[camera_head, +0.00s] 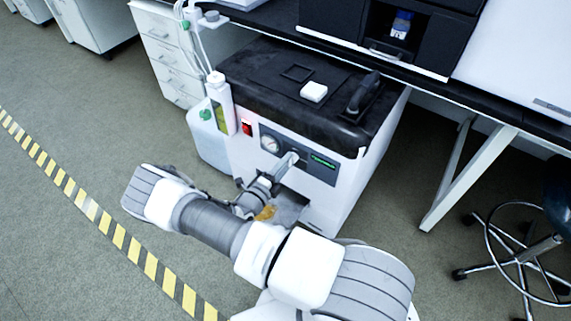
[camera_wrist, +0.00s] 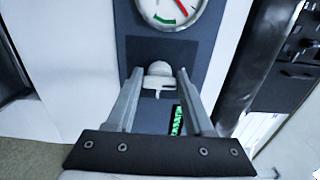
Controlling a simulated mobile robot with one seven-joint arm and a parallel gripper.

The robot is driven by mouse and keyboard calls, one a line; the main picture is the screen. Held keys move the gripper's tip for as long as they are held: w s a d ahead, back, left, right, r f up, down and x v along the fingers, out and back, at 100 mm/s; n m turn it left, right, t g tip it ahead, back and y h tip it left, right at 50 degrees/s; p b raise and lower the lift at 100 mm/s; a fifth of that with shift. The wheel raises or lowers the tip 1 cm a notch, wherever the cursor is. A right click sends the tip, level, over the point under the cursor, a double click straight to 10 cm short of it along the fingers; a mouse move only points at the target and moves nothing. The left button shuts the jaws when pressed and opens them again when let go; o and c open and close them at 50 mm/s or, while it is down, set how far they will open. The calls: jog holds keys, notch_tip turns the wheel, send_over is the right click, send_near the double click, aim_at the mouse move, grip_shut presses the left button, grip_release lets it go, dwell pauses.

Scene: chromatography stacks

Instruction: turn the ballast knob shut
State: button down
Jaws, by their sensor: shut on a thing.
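The ballast knob (camera_wrist: 159,70) is a small light-grey knob on the dark front panel (camera_wrist: 133,50) of the pump cabinet. In the wrist view it sits between the fingertips of my gripper (camera_wrist: 160,72), which is shut on it. In the head view my gripper (camera_head: 291,158) reaches the panel between the round gauge (camera_head: 270,143) and the green display (camera_head: 322,160), and it hides the knob. The gauge also shows in the wrist view (camera_wrist: 168,8), with a red needle and a green arc.
The white cabinet (camera_head: 340,209) has a black top (camera_head: 270,85) with a white block (camera_head: 314,92) and a black handle (camera_head: 363,93). A red switch (camera_head: 247,128) and a bottle (camera_head: 220,103) are at its left. A stool (camera_head: 530,250) stands right.

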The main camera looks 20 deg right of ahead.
jog(key=shift+s, duration=0.1)
dwell(0.4)
jog(key=shift+c, duration=1.4)
grip_release()
jog(key=p+v, duration=0.3)
jog(key=v, duration=1.4)
jog(key=shift+a, duration=0.25)
